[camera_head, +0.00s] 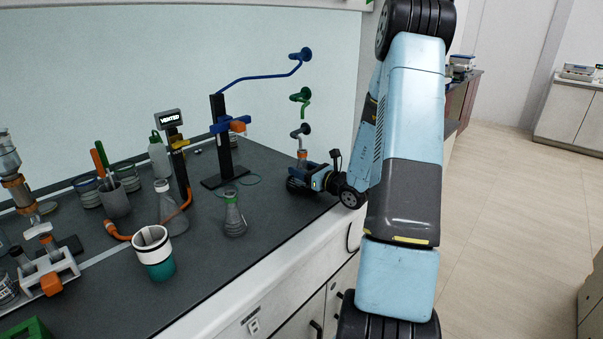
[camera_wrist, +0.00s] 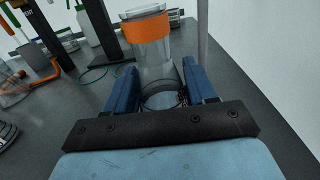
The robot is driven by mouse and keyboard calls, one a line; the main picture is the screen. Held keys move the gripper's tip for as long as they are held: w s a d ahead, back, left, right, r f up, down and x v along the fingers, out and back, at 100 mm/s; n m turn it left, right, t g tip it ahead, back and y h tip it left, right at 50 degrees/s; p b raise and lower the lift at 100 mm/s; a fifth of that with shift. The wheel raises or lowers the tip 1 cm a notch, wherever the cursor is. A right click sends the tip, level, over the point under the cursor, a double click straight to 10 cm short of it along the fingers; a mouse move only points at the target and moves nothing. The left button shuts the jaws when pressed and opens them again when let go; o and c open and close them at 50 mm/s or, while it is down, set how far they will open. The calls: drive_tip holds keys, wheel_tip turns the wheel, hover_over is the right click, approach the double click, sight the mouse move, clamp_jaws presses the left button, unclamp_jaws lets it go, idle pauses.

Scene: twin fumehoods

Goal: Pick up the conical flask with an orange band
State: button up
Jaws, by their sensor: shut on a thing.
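The conical flask with an orange band (camera_wrist: 148,28) is clear glass and fills the middle of the wrist view. My gripper (camera_wrist: 160,85) has its two blue fingers on either side of the flask and is shut on it. In the head view the flask's banded neck (camera_head: 302,157) shows just above my gripper (camera_head: 303,172), near the right end of the dark worktop. My gripper hides the lower body there. I cannot tell whether the flask's base touches the worktop.
A grey tap (camera_head: 301,131) is close above the flask. A retort stand (camera_head: 222,140) with an orange and blue clamp stands to its left.

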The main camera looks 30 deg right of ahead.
drive_tip(key=shift+r, duration=0.55)
wheel_tip(320, 180, up, 2)
drive_tip(key=shift+r, duration=0.1)
drive_tip(key=s+d+r, duration=0.1)
drive_tip(key=s+r, duration=0.9)
drive_tip(key=s, duration=0.4)
approach(306, 161)
drive_tip(key=w, duration=0.1)
drive_tip(key=w+a+r, duration=0.1)
drive_tip(key=w, duration=0.1)
drive_tip(key=w+a, duration=0.1)
drive_tip(key=shift+w+r, duration=0.15)
drive_tip(key=shift+r, duration=0.1)
drive_tip(key=shift+w+f, duration=0.5)
drive_tip(key=shift+g, duration=0.4)
drive_tip(key=shift+w, duration=0.1)
